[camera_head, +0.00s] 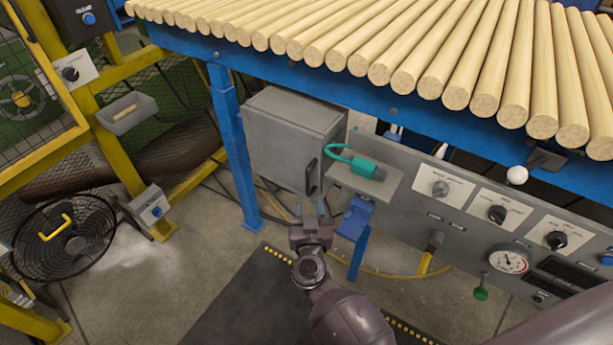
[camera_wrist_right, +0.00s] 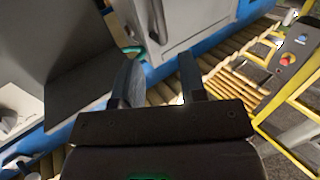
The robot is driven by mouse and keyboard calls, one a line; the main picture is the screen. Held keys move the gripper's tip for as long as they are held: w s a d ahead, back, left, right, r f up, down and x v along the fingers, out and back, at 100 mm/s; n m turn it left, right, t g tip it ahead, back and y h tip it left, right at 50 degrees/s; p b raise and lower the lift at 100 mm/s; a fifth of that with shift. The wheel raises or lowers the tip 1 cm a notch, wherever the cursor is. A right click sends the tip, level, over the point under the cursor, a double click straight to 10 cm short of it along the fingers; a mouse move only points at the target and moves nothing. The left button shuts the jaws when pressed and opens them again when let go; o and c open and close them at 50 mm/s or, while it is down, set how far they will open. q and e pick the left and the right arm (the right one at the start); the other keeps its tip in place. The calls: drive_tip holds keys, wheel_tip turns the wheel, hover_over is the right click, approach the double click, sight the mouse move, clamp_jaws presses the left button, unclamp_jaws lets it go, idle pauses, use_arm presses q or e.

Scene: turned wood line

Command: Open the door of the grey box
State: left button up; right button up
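The grey box (camera_head: 272,150) is mounted under the roller table, left of the control panel. Its door looks shut, with a dark upright handle (camera_head: 311,177) near the door's lower right edge. My right gripper (camera_head: 309,208) is just below and in front of the handle, fingers pointing up towards it. The fingers are apart with nothing between them. In the right wrist view the open gripper (camera_wrist_right: 163,78) points at the pale box door (camera_wrist_right: 195,18), and the handle (camera_wrist_right: 158,22) shows beyond the fingertips, not touched. My left gripper is not in view.
A green padlock (camera_head: 358,162) lies on a small grey shelf (camera_head: 385,183) right of the handle. A blue bracket (camera_head: 355,217) hangs below it. A blue table leg (camera_head: 232,145) stands left of the box. The control panel (camera_head: 455,222) is at the right. The floor below is mostly clear.

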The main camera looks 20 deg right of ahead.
sight(308, 180)
drive_tip(key=b+x, duration=0.1)
drive_tip(key=x, duration=0.7)
drive_tip(key=shift+w+f+b, duration=0.2)
drive_tip(key=shift+f+b, duration=0.05)
drive_tip(key=shift+b, duration=0.1)
drive_tip(key=shift+x, duration=0.9)
drive_tip(key=shift+r, duration=0.15)
drive_tip(key=shift+c, duration=0.3)
clamp_jaws()
